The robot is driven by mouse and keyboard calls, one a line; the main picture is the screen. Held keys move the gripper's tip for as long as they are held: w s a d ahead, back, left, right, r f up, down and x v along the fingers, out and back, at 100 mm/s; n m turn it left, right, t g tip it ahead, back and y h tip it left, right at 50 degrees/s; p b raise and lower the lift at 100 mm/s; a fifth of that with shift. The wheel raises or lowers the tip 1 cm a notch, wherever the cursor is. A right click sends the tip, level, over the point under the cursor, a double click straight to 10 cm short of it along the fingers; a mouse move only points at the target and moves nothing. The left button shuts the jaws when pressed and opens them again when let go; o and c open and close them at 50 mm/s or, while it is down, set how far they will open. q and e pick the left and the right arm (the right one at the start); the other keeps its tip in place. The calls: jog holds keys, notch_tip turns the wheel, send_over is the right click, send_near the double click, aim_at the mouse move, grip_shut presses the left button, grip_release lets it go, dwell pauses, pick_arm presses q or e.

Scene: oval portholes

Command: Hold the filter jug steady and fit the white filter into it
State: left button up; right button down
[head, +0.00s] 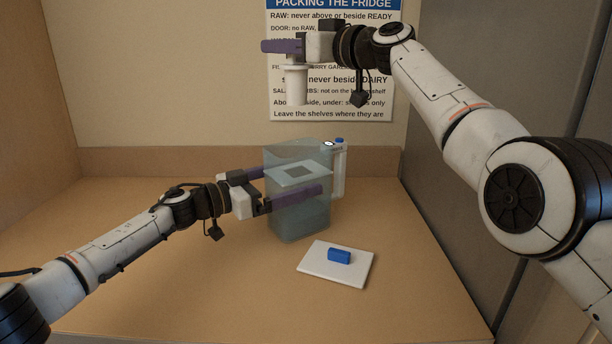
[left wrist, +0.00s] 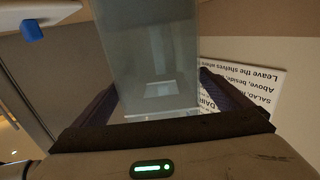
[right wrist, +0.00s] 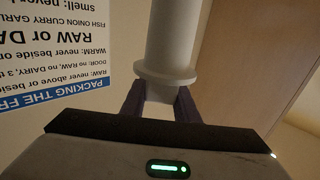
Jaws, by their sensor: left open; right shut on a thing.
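The filter jug (head: 303,222) is a clear bluish box-shaped vessel standing upright on the counter, with a white handle (head: 339,170) on its right. A pale insert with a square opening (head: 299,173) shows near its top. My left gripper (head: 292,182) is open with its purple fingers on either side of the jug; the jug also shows between them in the left wrist view (left wrist: 155,60). My right gripper (head: 283,47) is shut on the white filter (head: 296,85), holding it upright high above the jug. The filter's flange and body show in the right wrist view (right wrist: 168,60).
A white board (head: 336,272) with a blue block (head: 339,256) on it lies on the counter in front of the jug. A printed sign (head: 340,100) hangs on the back wall. A grey panel (head: 445,110) bounds the right side. The counter's left part is clear.

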aim_at(288, 87)
pick_arm(q)
jog(key=shift+x, duration=2.1)
jog(key=c, duration=1.9)
pick_arm(e)
jog(key=d+f+m+t+h, duration=0.1)
jog(key=w+d+f+m+t+h, duration=0.1)
jog(key=h, duration=0.1)
jog(key=shift+w+f+m+t, duration=0.25)
jog(key=shift+m+t, duration=0.05)
jog(key=shift+s+a+f+h, duration=0.3)
jog(key=shift+s+a, duration=0.2)
jog(key=shift+a, duration=0.05)
pick_arm(q)
jog(key=shift+c, duration=0.2)
pick_arm(e)
jog(key=shift+f, duration=2.4)
